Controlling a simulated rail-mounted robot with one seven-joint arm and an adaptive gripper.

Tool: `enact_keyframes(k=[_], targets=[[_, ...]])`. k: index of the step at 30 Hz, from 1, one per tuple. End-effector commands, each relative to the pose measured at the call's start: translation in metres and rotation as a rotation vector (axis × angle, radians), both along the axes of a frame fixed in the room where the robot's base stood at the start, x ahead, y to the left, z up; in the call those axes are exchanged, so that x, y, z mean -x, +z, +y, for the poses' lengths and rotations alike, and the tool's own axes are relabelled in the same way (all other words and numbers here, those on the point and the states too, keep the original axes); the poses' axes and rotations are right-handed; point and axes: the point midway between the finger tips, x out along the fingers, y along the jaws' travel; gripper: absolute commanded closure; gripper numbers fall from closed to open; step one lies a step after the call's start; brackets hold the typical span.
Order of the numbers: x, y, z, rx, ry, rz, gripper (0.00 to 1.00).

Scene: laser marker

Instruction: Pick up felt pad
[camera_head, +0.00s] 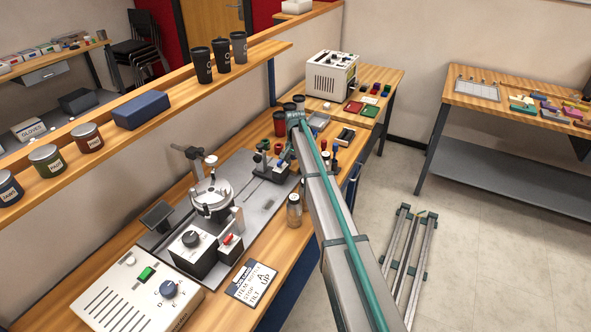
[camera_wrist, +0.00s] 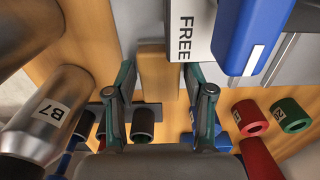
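My gripper (camera_wrist: 160,75) is open in the wrist view, with one dark finger on each side of a tan, block-like piece (camera_wrist: 155,78). A gap shows between this piece and the right finger; I cannot tell whether the left finger touches it. Nothing is clearly gripped. I cannot tell for certain whether this piece is the felt pad; no label marks it. In the head view my arm reaches over the wooden bench (camera_head: 225,309), and its end hides the gripper's fingers.
A metal bottle marked B7 (camera_wrist: 45,115) is close on the left. A white block marked FREE (camera_wrist: 190,35) and a blue block (camera_wrist: 250,35) are at the upper right. Red (camera_wrist: 250,118) and green (camera_wrist: 291,115) hollow cylinders lie at the right. A machine (camera_head: 332,75) stands farther back.

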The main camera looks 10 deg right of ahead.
Motion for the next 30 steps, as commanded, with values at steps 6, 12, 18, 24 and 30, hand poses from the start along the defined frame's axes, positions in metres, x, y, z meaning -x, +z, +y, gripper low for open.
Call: enact_keyframes(k=[6, 12, 18, 24, 30], targets=[[0.000, 0.000, 0.000, 0.000, 0.000, 0.000, 0.88], [0.000, 0.001, 0.000, 0.000, 0.000, 0.000, 0.89], [0.000, 0.013, 0.000, 0.000, 0.000, -0.001, 0.89], [-0.001, 0.046, 0.000, 0.000, 0.000, -0.003, 0.89], [-0.001, 0.080, 0.000, 0.000, 0.000, -0.001, 0.89]])
